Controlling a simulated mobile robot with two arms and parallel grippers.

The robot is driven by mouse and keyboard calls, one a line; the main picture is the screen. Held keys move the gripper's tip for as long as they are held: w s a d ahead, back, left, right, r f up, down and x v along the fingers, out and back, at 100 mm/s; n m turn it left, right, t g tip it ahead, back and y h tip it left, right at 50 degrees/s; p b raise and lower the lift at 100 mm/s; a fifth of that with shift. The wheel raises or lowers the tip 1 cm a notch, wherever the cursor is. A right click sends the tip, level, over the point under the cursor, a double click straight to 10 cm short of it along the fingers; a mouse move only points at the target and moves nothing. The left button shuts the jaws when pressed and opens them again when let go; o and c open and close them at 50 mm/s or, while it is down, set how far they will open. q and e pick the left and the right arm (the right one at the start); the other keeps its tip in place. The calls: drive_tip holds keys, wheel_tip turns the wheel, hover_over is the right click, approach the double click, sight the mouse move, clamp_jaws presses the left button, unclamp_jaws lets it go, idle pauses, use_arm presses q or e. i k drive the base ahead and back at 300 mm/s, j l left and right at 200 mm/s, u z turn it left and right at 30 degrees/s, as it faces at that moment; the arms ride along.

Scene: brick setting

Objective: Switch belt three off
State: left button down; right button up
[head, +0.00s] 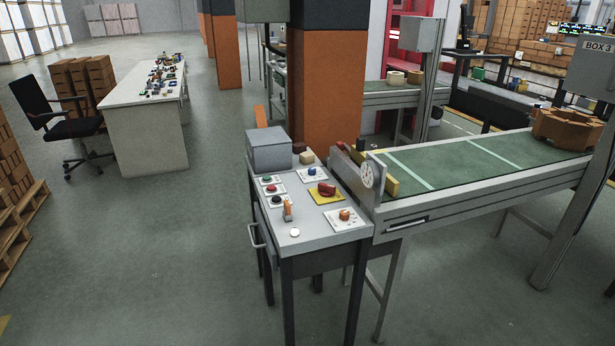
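A control table (318,238) with a light grey top stands in the middle, at the left end of a green conveyor belt (450,165). On the table are a green button (267,179), a red button (271,188), a dark button (276,200) and a blue knob (312,170). A red rotary switch (327,189) sits on a yellow plate. An orange knob (345,214) sits on a white plate, an orange-tipped lever (288,211) stands upright, and a white button (294,232) is near the front. Labels are too small to read. Neither gripper is in view.
A grey box (269,151) stands on the table's back left. A brown ring-shaped object (565,128) rests on the belt's right end, near a "BOX 3" sign (598,46). An orange pillar (327,95) stands behind.

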sight(325, 190)
drive_tip(key=i+l, duration=0.1)
drive_tip(key=i, duration=1)
drive_tip(key=l+z, duration=0.05)
